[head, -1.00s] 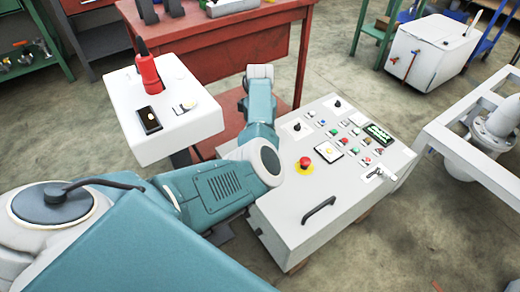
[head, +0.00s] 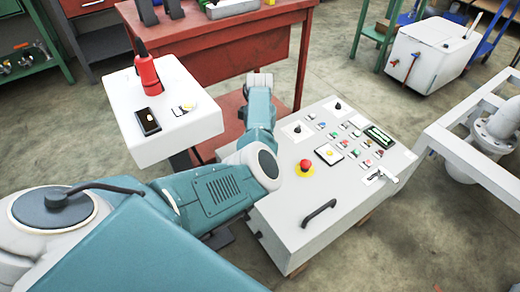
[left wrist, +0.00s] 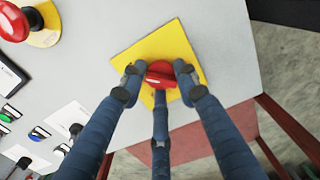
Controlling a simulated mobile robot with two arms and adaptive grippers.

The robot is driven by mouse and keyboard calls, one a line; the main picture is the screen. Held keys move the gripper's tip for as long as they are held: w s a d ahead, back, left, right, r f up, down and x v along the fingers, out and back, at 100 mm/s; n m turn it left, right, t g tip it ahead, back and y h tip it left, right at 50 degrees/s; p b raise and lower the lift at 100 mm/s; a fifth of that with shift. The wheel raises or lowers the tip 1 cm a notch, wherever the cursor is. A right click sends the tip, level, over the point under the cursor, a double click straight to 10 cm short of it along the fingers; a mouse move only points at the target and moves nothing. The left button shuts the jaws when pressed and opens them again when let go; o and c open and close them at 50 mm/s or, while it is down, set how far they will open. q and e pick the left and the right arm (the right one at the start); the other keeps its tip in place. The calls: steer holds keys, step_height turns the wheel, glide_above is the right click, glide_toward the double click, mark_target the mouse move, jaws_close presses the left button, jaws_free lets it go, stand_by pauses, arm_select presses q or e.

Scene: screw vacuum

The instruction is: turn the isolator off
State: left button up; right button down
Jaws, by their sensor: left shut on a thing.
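The isolator is a red rotary knob (left wrist: 161,72) on a square yellow plate (left wrist: 188,47), near the edge of a light grey control panel (head: 279,221). In the left wrist view the three blue-grey fingers of my left gripper (left wrist: 158,83) are closed around the knob, one on each side and one below. The knob's ridge lies slightly tilted across the picture. In the head view my left arm (head: 225,190) hides the knob and the fingers. My right gripper is in neither view.
A red mushroom button (head: 305,165) on a yellow disc, several small buttons and a black handle (head: 319,213) are on the panel. A white box (head: 160,115) with a red device stands left of it. A red workbench (head: 225,50) is behind.

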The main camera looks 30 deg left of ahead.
arm_select(q)
steer(key=shift+s+d, duration=0.15)
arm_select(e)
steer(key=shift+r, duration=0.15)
arm_select(q)
steer(key=n+p, duration=0.3)
steer(key=n, duration=0.3)
steer(key=shift+d+f, duration=0.1)
steer(key=shift+d, duration=0.05)
steer(key=shift+n, duration=0.6)
steer(key=shift+n+p, duration=0.4)
steer(key=shift+n, duration=0.5)
steer(key=n, duration=0.2)
steer(key=shift+n, duration=0.4)
steer(key=n, duration=0.4)
steer(key=shift+w, duration=0.2)
steer(key=shift+w+n, duration=0.1)
steer(key=shift+n, duration=0.8)
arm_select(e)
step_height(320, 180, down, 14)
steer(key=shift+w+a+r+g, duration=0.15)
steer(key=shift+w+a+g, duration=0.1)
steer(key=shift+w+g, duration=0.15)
arm_select(q)
steer(key=shift+w, duration=0.15)
